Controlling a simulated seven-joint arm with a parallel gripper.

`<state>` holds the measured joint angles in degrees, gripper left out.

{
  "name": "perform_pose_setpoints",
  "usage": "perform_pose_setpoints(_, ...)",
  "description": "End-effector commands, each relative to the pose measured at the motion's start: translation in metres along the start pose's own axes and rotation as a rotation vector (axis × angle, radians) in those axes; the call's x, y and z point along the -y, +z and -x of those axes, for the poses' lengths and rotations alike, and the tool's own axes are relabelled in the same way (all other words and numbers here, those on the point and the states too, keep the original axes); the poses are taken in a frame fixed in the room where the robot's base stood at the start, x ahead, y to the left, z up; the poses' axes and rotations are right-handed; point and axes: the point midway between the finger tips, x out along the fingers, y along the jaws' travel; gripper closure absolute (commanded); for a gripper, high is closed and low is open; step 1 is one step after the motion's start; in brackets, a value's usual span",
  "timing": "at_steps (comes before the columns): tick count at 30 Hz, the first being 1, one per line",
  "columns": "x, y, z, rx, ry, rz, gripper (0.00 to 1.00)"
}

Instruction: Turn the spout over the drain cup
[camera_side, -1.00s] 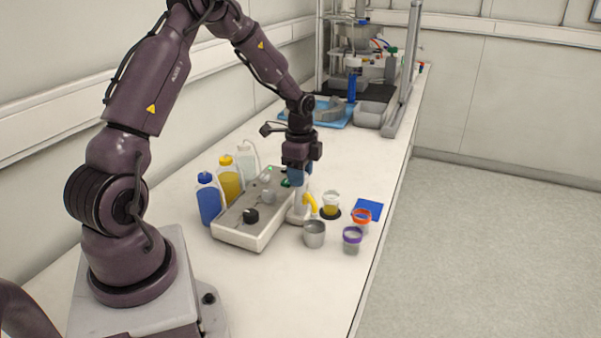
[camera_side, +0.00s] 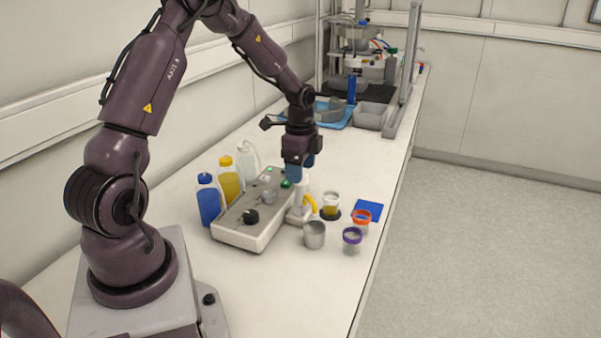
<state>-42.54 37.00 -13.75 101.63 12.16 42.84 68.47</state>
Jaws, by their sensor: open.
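The yellow spout (camera_side: 310,203) sticks out from a white upright post (camera_side: 301,192) at the right side of the white control box. Its tip points down and to the right, towards a clear cup with yellow liquid (camera_side: 330,203) on a black disc. A grey metal cup (camera_side: 314,235) stands in front of the spout. I cannot tell for certain which of the two is the drain cup. My gripper (camera_side: 301,168) is open, its blue fingertips apart just above the post. It holds nothing that I can see.
The white control box (camera_side: 245,222) with knobs stands left of the spout. Behind it are a blue bottle (camera_side: 208,201), a yellow bottle (camera_side: 229,180) and a clear bottle. Orange-rimmed (camera_side: 362,217) and purple-rimmed (camera_side: 352,240) cups and a blue square (camera_side: 369,210) lie to the right.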

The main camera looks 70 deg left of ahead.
Motion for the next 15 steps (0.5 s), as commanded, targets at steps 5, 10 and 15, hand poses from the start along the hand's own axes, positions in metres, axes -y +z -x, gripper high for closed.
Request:
perform_pose_setpoints(5, 0.001, 0.000, 0.041, -0.001, -0.008, 0.002, 0.34)
perform_pose_setpoints(10, 0.001, 0.000, 0.077, -0.001, -0.006, 0.001, 0.34)
perform_pose_setpoints(15, 0.001, 0.000, 0.102, 0.000, -0.004, 0.000, 0.34)
